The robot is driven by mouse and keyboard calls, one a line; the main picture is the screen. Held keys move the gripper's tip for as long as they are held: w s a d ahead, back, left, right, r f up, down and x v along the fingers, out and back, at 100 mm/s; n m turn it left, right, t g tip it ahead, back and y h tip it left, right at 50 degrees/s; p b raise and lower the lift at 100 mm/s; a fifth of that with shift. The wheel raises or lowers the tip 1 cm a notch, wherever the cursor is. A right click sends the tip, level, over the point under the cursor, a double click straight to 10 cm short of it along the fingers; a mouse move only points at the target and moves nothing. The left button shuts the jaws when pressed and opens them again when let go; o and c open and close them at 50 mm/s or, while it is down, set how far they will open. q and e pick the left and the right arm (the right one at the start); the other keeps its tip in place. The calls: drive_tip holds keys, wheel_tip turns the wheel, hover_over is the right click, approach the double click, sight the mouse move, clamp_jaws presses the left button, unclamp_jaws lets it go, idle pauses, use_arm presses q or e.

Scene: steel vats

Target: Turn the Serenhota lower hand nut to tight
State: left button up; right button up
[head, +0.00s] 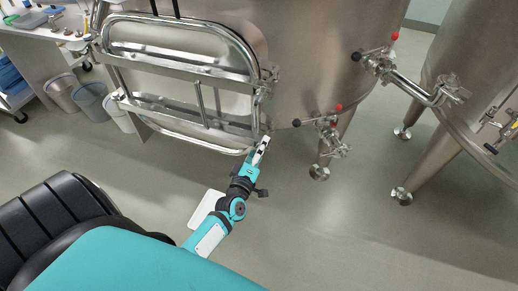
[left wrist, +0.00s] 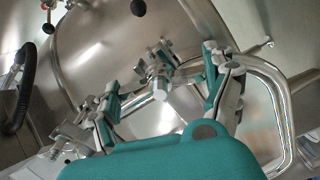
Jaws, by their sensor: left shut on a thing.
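The Serenhota vat (head: 320,50) is a large steel tank with a rounded rectangular door (head: 185,70) in a tubular frame. My left gripper (head: 262,146) is at the lower right corner of the door, with its arm reaching up from below. In the left wrist view the lower hand nut (left wrist: 159,82), a steel piece with short arms, sits between the two teal-and-grey fingers. My left gripper is shut on it. In the head view the gripper largely hides this nut. The upper hand nut (head: 268,72) is higher on the door's right edge. My right gripper is not in view.
A valve with a red knob (head: 328,122) sticks out right of the gripper, near a vat leg. A pipe (head: 415,85) and a second vat (head: 480,60) are farther right. Bins (head: 92,100) stand at the left under a bench. The floor below the door is clear.

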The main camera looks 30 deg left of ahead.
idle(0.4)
use_arm(q)
drive_tip(key=o, duration=1)
drive_tip(key=v, duration=1.2)
